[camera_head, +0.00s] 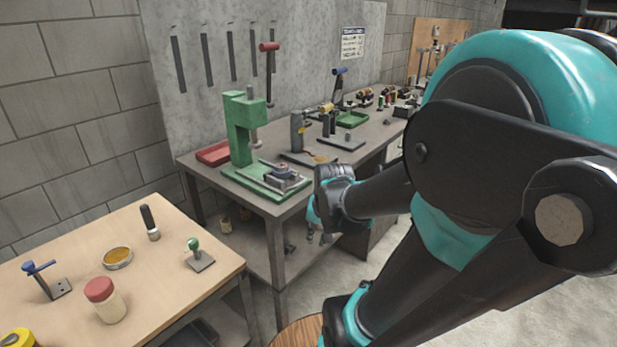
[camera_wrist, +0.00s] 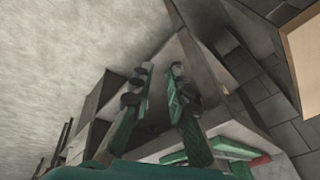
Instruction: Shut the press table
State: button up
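The green press (camera_head: 243,128) stands on the grey metal workbench, with a red-knobbed lever (camera_head: 269,70) raised above it. At its foot is a green base, with a grey press table (camera_head: 278,173) carrying a small fixture near the bench's front edge. My gripper (camera_head: 320,232) is in front of that edge, to the right of and lower than the press table, partly hidden by my arm. In the wrist view my gripper (camera_wrist: 161,70) has its two fingers apart with nothing visible between them. Green press parts (camera_wrist: 222,148) show low in that view.
The grey workbench (camera_head: 210,179) also holds a red tray (camera_head: 214,153), several tools and a green tray (camera_head: 351,119). A wooden table (camera_head: 180,275) with jars and small tools stands at the front left. A round wooden top (camera_head: 297,332) is at the bottom. Floor is open at right.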

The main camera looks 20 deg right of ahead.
jog(key=w+d+r+m, duration=0.1)
jog(key=w+r+m, duration=0.2)
jog(key=w+d+r+m+y, duration=0.1)
jog(key=w+d+r+m, duration=0.1)
jog(key=w+r+m, duration=0.1)
jog(key=w+d+r+m+g, duration=0.1)
jog(key=w+r+m, duration=0.2)
jog(key=r+m, duration=0.1)
jog(key=shift+w+d+m, duration=0.35)
jog(key=shift+d+m, duration=0.05)
jog(key=shift+m, duration=0.2)
grip_shut()
jog(key=w+d+r+m+y, duration=0.2)
jog(key=w+d+r+m, duration=0.3)
jog(key=r+m, duration=0.4)
jog(key=w+a+f, duration=0.4)
jog(key=a+f, duration=0.1)
jog(key=f, duration=0.5)
jog(key=shift+w+a, duration=0.3)
jog(key=shift+w, duration=0.1)
